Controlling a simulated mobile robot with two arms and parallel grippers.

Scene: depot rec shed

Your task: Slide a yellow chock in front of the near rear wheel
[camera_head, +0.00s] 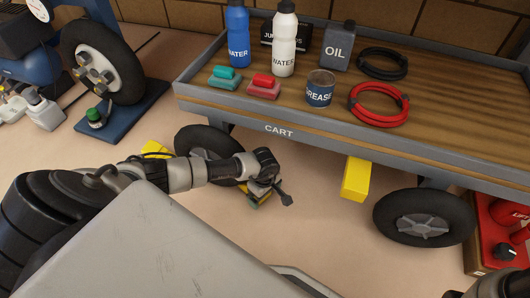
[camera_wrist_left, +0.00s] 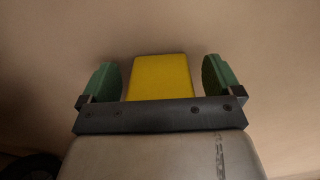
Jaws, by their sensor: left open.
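My left gripper (camera_head: 264,190) is low over the floor beside the cart's left wheel (camera_head: 196,143). In the left wrist view its green fingers (camera_wrist_left: 160,78) are open, one on each side of a yellow chock (camera_wrist_left: 162,80), with a gap to each. In the head view the gripper mostly hides this chock. A second yellow piece (camera_head: 154,147) shows on the far side of the left wheel, partly hidden by my arm. A yellow block (camera_head: 355,180) is under the cart edge, left of the right wheel (camera_head: 424,218). I cannot tell which wheel is the near rear one. My right gripper is not in view.
The cart (camera_head: 280,129) carries bottles, an oil can, a grease tin, sponges and coiled cables. A wheeled machine on a blue base (camera_head: 125,122) stands at the left. A red case (camera_head: 490,225) stands at the right. The floor (camera_head: 325,235) before the cart is clear.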

